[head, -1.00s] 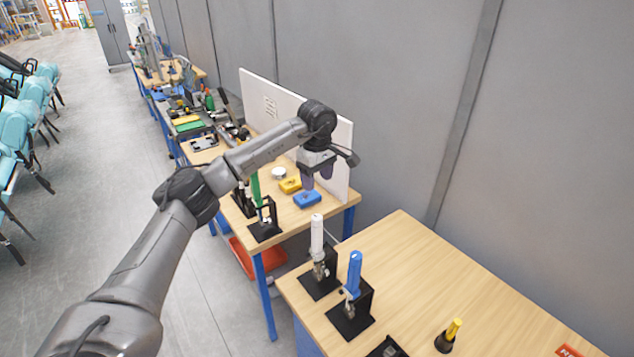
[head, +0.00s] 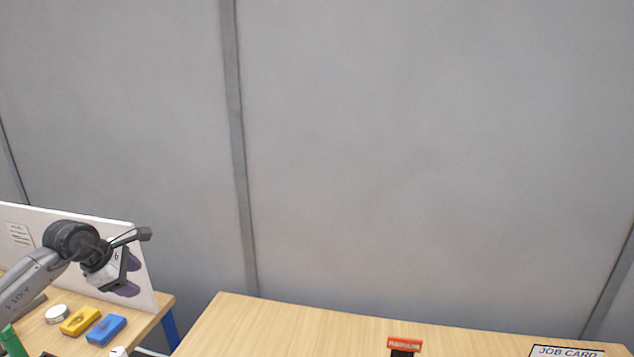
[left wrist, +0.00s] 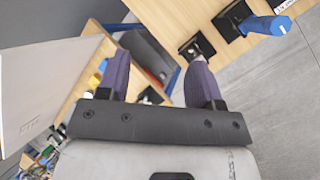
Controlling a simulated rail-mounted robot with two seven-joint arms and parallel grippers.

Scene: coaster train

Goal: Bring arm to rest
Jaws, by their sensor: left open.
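My left arm comes in from the lower left in the head view. Its gripper (head: 131,277) hangs over the left table, in front of the white board (head: 75,245), above the blue block (head: 106,329) and the yellow block (head: 80,321). In the left wrist view the two purple fingers of the left gripper (left wrist: 160,80) stand wide apart with nothing between them. The gripper is open, empty and apart from the table things. My right arm and gripper are not in view.
The right table (head: 290,330) fills the bottom of the head view. It bears a red sign (head: 405,344) and a job card (head: 566,351). A grey wall (head: 420,150) stands behind. A blue-handled tool (left wrist: 264,25) shows in the left wrist view. A white round item (head: 57,313) lies beside the yellow block.

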